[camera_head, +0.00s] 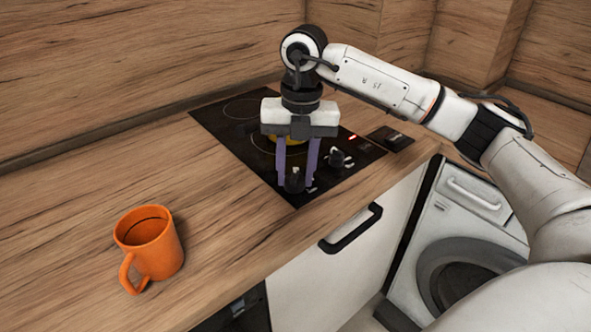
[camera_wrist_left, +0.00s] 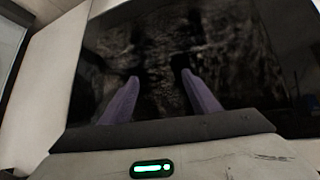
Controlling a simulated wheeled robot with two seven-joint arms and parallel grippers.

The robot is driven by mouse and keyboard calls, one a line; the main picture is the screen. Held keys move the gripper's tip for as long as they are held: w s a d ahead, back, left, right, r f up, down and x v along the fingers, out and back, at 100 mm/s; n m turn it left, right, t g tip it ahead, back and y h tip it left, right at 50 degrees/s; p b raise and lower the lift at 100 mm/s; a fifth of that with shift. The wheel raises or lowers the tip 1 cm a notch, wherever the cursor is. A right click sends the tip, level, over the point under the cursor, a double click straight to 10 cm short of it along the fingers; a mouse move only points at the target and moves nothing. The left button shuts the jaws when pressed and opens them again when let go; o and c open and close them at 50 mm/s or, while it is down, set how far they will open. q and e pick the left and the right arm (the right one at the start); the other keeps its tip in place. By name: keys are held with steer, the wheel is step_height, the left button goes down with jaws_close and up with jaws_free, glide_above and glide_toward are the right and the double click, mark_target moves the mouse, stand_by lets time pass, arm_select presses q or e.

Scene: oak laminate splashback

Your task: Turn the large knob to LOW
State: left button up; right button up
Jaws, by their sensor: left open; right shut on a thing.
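The black hob (camera_head: 243,141) lies in the wooden counter and carries two dark knobs near its front edge. My right gripper (camera_head: 297,178) points down over the hob, its purple fingers shut on the nearer knob (camera_head: 294,182). The second knob (camera_head: 337,157) stands to the right, clear of the fingers. The knob markings are too small to read. My left gripper (camera_wrist_left: 157,98) shows only in the left wrist view, its two purple fingers apart and empty in front of a dark glossy panel.
An orange mug (camera_head: 148,246) stands on the counter at the left front. A yellow object (camera_head: 283,139) on the hob is mostly hidden behind my right gripper. A small red light (camera_head: 352,137) and a dark box (camera_head: 391,138) are at the right. A white washing machine (camera_head: 464,223) stands below.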

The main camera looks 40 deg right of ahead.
mark_target(298, 178)
steer(key=shift+w, duration=0.1)
steer(key=o, duration=1.1)
steer(key=shift+c, duration=0.2)
step_height(298, 178, up, 10)
steer(key=shift+s+d+r, duration=0.2)
steer(key=shift+d, duration=0.05)
